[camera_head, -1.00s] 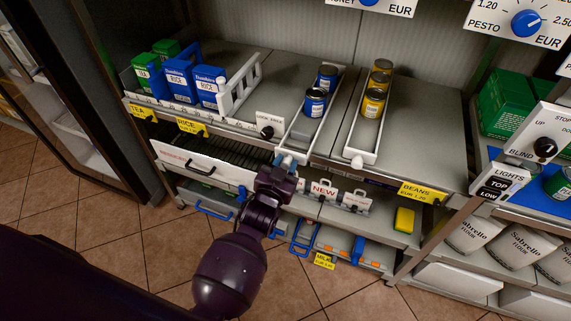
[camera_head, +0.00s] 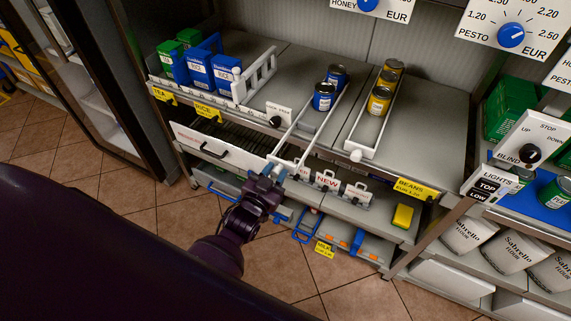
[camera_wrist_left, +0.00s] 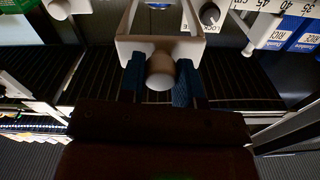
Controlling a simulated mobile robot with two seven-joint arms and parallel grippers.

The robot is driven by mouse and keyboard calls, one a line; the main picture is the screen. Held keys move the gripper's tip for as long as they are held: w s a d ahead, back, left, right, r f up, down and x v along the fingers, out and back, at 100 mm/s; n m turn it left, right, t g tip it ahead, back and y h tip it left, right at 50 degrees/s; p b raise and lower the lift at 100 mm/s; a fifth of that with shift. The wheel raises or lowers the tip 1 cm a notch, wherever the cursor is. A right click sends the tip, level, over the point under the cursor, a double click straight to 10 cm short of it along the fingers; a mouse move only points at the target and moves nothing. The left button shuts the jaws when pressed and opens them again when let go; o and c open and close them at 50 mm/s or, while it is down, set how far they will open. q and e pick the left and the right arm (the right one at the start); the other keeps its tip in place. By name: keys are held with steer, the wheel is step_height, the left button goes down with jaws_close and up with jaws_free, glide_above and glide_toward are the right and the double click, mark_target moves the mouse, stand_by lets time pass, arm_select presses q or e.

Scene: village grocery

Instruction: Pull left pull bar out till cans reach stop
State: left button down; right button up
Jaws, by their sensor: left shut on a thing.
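The left pull bar (camera_head: 292,129) is a long white open frame that juts out past the front shelf edge. My left gripper (camera_head: 277,172) is shut on the knob at its front end. In the left wrist view, the pale round knob (camera_wrist_left: 160,71) sits between the blue finger pads. Two blue cans stand upright on the shelf at this bar: the front can (camera_head: 323,97) and the rear can (camera_head: 337,77). Whether the bar's back end touches the rear can I cannot tell. My right gripper is not in view.
A second white pull bar (camera_head: 361,153) with yellow cans (camera_head: 380,101) stands to the right. A dark dial (camera_head: 275,121) and a white rack (camera_head: 255,76) are to the left. Below are a drawer (camera_head: 200,144) and a lower shelf with a yellow block (camera_head: 402,216).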

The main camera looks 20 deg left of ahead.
arm_select(q)
steer(key=s+p, duration=0.4)
steer(key=s, duration=1)
steer(key=shift+a, duration=0.25)
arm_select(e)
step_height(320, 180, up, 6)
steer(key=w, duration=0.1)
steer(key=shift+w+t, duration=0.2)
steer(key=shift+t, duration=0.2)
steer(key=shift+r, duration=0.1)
arm_select(q)
steer(key=c, duration=0.8)
jaws_free()
steer(key=shift+s, duration=0.15)
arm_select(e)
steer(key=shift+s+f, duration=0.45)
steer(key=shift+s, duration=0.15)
